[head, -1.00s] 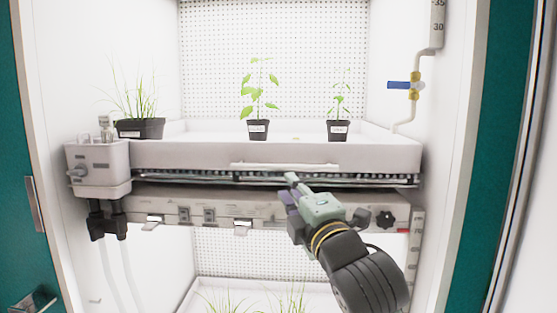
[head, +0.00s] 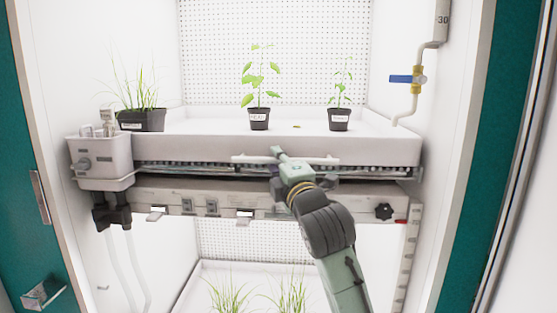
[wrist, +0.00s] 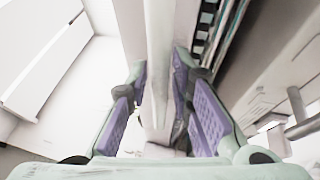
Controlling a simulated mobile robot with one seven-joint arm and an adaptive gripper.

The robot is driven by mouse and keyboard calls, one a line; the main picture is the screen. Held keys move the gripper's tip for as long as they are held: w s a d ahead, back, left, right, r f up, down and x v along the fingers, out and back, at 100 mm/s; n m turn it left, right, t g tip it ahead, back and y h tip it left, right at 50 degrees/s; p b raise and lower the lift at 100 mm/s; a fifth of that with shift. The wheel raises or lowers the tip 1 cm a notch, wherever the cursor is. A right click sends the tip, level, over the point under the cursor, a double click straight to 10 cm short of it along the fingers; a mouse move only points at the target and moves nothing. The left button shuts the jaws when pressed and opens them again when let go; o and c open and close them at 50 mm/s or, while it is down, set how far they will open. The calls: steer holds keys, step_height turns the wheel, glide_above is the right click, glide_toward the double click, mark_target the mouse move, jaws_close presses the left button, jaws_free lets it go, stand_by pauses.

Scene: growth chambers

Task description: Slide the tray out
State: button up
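The white tray (head: 200,150) spans the upper level of the chamber, holding plants in black pots. A white bar handle (head: 325,160) runs along its front face. My gripper (head: 279,154) is at the middle of this handle. In the wrist view, the handle (wrist: 160,45) passes between the two purple-padded fingers of my gripper (wrist: 160,75). The fingers are spread, one on each side, and a gap shows between the pads and the bar. Whether a fingertip touches the bar is unclear.
Two leafy seedlings (head: 259,118) (head: 340,119) and a grass pot (head: 140,120) stand on the tray. A pump box (head: 98,160) with hoses is at the tray's left end. A pipe with a blue-handled valve (head: 407,79) is at right. A grey rail (head: 225,197) lies below.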

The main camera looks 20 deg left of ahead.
steer(key=shift+c, duration=0.2)
jaws_close()
stand_by(0.4)
